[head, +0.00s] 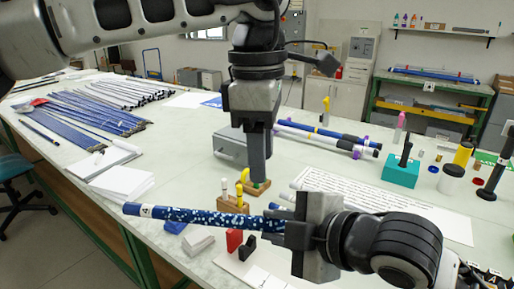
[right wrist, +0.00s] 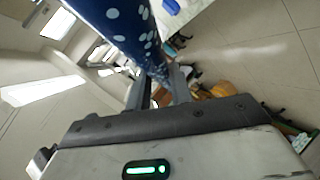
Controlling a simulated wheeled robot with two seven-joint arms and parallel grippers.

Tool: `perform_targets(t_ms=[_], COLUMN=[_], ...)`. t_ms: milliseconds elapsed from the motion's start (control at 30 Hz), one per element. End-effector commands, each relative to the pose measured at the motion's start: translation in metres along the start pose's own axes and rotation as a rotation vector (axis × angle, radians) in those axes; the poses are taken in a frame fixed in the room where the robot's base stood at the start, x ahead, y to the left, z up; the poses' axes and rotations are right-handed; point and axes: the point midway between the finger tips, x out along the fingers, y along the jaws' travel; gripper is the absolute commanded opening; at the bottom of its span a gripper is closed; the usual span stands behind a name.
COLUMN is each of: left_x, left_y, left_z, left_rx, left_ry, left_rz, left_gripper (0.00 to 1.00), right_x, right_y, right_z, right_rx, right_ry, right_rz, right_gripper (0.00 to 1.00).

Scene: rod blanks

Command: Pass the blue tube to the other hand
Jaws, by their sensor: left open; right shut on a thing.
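The blue tube (head: 205,217) has white speckles and a white label near its left end. In the head view it lies nearly level above the front of the table, its left end sticking out to the left. My right gripper (head: 287,228) is shut on the tube near its right end. The tube also fills the top of the right wrist view (right wrist: 122,25), between the fingers. My left gripper (head: 257,184) is open, pointing down, behind and above the tube, apart from it in the picture. Its fingertips are seen edge-on near a small wooden block.
The wooden block (head: 243,206) with a yellow hook stands behind the tube. Red (head: 234,240) and black small blocks lie below it. Blue rods (head: 325,137) lie in purple holders behind. A teal block (head: 401,171) stands right. White boxes (head: 122,183) and long blue strips lie left.

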Motion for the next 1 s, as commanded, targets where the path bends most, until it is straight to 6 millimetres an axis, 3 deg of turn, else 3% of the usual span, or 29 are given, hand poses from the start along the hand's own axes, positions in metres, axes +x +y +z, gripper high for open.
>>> perform_targets(t_ms=[167, 700, 1000], left_x=[0.01, 0.102, 0.119], left_y=[0.001, 0.002, 0.002], left_z=[-0.009, -0.011, -0.012], left_rx=[0.002, -0.001, -0.001], left_ry=[0.05, 0.044, 0.041], left_rz=[0.009, 0.007, 0.009], left_gripper=[0.48, 0.48, 0.48], right_x=[0.0, 0.0, 0.0], right_y=[0.0, 0.0, 0.0], right_z=[0.0, 0.0, 0.0], right_rx=[0.0, 0.0, 0.0], right_ry=[0.0, 0.0, 0.0], right_rz=[0.001, 0.001, 0.001], right_gripper=[0.0, 0.0, 0.0])
